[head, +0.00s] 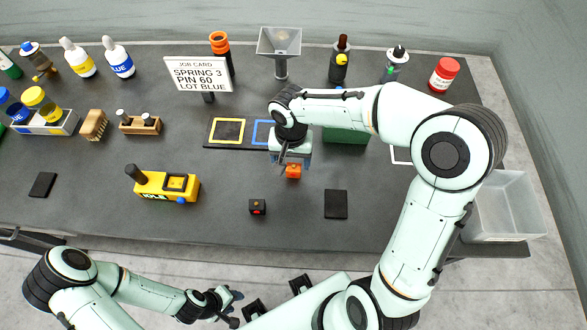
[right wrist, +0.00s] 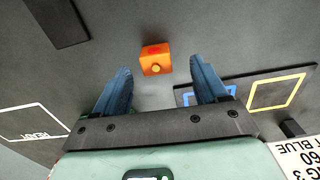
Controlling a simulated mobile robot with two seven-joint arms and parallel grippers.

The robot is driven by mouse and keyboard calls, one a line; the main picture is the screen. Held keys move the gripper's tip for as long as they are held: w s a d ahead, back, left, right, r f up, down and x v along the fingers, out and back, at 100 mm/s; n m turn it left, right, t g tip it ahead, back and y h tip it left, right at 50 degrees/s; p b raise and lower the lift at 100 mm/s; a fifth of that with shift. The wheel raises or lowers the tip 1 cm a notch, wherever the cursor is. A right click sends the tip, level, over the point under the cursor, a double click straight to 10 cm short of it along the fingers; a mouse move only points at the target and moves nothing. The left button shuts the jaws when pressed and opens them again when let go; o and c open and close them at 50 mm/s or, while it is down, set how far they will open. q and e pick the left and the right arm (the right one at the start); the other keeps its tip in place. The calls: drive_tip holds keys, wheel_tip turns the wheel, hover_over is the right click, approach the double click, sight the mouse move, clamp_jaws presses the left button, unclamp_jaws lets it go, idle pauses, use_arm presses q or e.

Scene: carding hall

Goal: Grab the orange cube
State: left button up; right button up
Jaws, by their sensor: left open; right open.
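The orange cube (head: 293,171) sits on the dark table, just below my right gripper (head: 290,161) in the head view. In the right wrist view the orange cube (right wrist: 155,55) has a yellow round spot on one face. It appears between and slightly beyond the tips of the two blue fingers, with space on both sides. My right gripper is open and empty. My left gripper (head: 228,304) is low at the front, off the table and away from the cube; it is open, with nothing seen in it.
A black block with a red dot (head: 257,207) and a dark pad (head: 336,204) lie nearby. A yellow device (head: 166,186) stands left. A mat with yellow and blue squares (head: 228,131) and a green box (head: 345,135) lie behind. A clear bin (head: 509,205) is at the right.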

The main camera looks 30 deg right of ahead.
sight(294, 167)
drive_tip(key=f, duration=0.5)
drive_tip(key=shift+d+f, duration=0.1)
drive_tip(key=shift+d, duration=0.3)
drive_tip(key=c, duration=1)
drive_tip(key=shift+c, duration=0.2)
